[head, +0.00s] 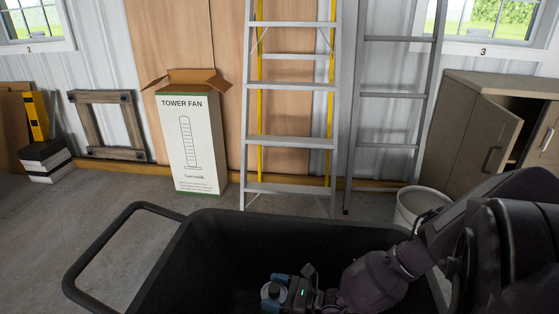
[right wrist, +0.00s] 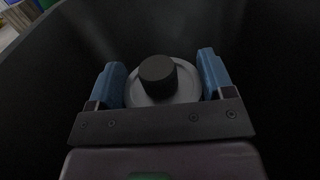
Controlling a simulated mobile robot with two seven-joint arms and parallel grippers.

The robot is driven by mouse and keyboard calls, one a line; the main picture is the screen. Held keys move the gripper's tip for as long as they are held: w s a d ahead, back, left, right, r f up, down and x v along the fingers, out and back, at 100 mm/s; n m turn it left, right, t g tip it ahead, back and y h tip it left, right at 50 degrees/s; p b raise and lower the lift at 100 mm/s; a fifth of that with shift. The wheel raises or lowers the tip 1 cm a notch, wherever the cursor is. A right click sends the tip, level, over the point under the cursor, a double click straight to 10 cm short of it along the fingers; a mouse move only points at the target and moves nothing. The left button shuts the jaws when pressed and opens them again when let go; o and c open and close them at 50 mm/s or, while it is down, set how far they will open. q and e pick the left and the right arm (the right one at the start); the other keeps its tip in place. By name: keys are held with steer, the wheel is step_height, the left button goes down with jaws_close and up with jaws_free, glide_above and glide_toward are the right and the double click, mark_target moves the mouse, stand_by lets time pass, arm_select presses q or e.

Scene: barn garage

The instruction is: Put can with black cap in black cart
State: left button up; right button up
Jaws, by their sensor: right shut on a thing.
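The black cart (head: 190,232) stands right in front of me in the head view, with its handle at the left. My right gripper (head: 272,290) is down inside the cart, below the level of its rim. It is shut on the can with black cap (right wrist: 158,80), whose round dark cap and grey top show between the two blue fingers in the right wrist view. The can also shows in the head view (head: 271,291). Its lower part is hidden, and I cannot tell whether it touches the cart floor. My left gripper is not in view.
Behind the cart are a tower fan box (head: 192,140), a stepladder (head: 290,140) and a white bucket (head: 418,205). A cabinet (head: 485,125) with a partly open door stands at the right. Concrete floor (head: 50,225) is clear at the left.

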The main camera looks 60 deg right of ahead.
steer(key=f, duration=0.2)
steer(key=f+b, duration=0.1)
steer(key=f, duration=0.1)
steer(key=f+b, duration=0.1)
steer(key=f, duration=0.2)
steer(key=shift+s, duration=0.25)
arm_select(q)
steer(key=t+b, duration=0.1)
steer(key=b, duration=0.1)
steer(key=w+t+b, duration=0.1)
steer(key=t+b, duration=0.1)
steer(key=b, duration=0.1)
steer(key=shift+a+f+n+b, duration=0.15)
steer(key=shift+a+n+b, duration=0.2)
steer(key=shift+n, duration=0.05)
arm_select(e)
step_height(320, 180, down, 11)
steer(key=shift+w+f, duration=0.15)
steer(key=shift+w, duration=0.05)
steer(key=shift+f, duration=0.15)
steer(key=o, duration=1.4)
arm_select(q)
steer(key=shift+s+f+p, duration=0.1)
steer(key=shift+p, duration=0.2)
arm_select(e)
steer(key=v, duration=0.7)
steer(key=shift+s, duration=0.25)
